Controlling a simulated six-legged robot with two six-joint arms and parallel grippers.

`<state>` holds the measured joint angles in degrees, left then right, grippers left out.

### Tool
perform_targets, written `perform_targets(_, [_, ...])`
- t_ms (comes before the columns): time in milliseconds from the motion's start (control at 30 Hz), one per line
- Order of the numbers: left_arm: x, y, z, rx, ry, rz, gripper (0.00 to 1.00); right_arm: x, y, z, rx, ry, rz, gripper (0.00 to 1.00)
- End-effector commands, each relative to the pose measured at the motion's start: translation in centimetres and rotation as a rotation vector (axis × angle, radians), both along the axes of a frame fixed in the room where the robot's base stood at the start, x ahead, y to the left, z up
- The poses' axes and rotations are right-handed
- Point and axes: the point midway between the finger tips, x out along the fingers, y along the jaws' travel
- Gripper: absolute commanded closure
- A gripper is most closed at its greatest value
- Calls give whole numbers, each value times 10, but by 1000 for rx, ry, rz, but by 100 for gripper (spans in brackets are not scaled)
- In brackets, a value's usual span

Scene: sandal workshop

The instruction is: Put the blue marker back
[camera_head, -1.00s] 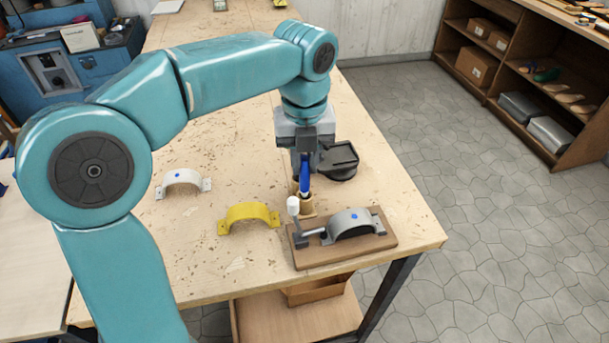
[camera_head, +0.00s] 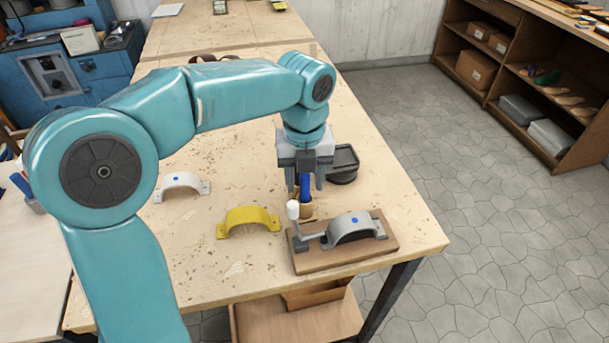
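The blue marker (camera_head: 305,186) stands upright in a small wooden holder (camera_head: 306,211) on the workbench. My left gripper (camera_head: 305,184) is just above it, pointing down. Its two fingers are apart, one on each side of the marker, with gaps visible. The marker's top is hidden by the gripper. My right gripper is not in view.
A white arch (camera_head: 180,180) with a blue dot and a yellow arch (camera_head: 248,217) lie on the workbench (camera_head: 225,265). A dark tray (camera_head: 343,164) is behind the gripper. A clamp handle with a white knob (camera_head: 293,209) stands close in front of the holder.

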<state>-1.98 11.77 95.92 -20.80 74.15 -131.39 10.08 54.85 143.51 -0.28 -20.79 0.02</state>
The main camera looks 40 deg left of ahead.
Motion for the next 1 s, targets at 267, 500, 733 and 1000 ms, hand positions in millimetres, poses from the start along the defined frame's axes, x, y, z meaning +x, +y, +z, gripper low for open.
perform_targets(267, [1, 0, 33, 0, -4, 0, 53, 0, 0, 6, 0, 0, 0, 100])
perform_targets(500, [1, 0, 90, 0, -5, 0, 53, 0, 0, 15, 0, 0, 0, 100])
perform_targets(733, [1, 0, 119, 0, -1, -1, 53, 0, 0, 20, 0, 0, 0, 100])
perform_targets(1000, [0, 0, 123, 1, 1, -1, 53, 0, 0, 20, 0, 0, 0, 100])
